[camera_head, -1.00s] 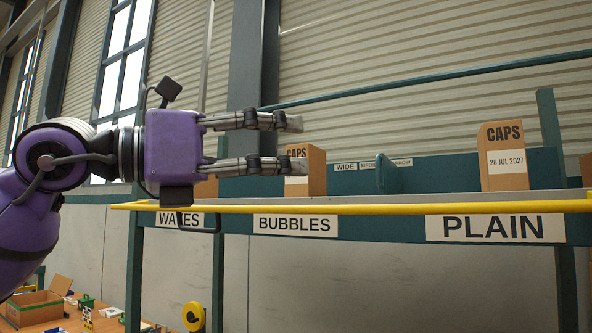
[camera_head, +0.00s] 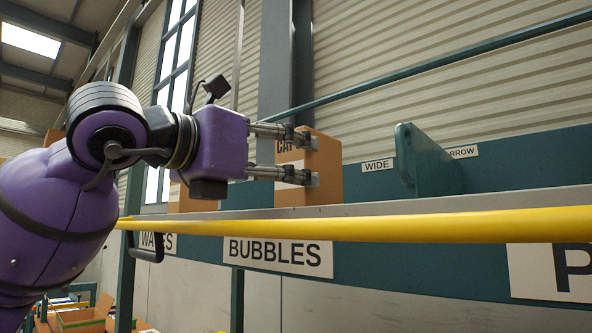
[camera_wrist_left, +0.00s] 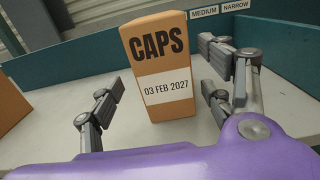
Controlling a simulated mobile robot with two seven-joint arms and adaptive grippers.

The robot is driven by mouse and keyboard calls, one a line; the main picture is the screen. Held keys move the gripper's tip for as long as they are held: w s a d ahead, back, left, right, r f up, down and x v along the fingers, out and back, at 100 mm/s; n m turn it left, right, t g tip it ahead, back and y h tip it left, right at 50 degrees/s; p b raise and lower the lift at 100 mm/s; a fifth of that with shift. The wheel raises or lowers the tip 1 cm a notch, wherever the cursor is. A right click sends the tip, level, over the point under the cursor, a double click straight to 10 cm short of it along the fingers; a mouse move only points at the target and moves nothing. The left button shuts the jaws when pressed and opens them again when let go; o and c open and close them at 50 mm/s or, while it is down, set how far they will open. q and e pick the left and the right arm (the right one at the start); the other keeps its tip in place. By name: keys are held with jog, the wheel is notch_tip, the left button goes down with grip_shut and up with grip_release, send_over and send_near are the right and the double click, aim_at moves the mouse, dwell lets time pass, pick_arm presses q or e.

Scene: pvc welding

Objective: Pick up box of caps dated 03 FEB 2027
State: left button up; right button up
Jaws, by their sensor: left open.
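The box of caps (camera_wrist_left: 160,68) stands upright on the shelf in the left wrist view, an orange-brown box with a white label reading 03 FEB 2027. It also shows in the head view (camera_head: 326,172), above the BUBBLES label and partly covered by my fingers. My left gripper (camera_head: 308,160) is open, its fingers at the box in the head view. My right gripper is not in view.
A yellow rail (camera_head: 400,228) runs along the shelf front. A teal divider (camera_head: 422,162) stands right of the box, with bare shelf between. Another box (camera_head: 190,197) is to the left, behind my gripper. A BUBBLES label (camera_head: 277,254) hangs below the rail.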

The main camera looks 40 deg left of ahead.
aim_at(327, 162)
pick_arm(q)
jog(key=shift+f, duration=0.1)
jog(key=shift+w, duration=0.5)
jog(key=w+p, duration=0.1)
jog(key=w, duration=0.3)
jog(key=shift+d, duration=0.15)
jog(key=shift+w+d, duration=0.1)
jog(key=shift+w, duration=1.4)
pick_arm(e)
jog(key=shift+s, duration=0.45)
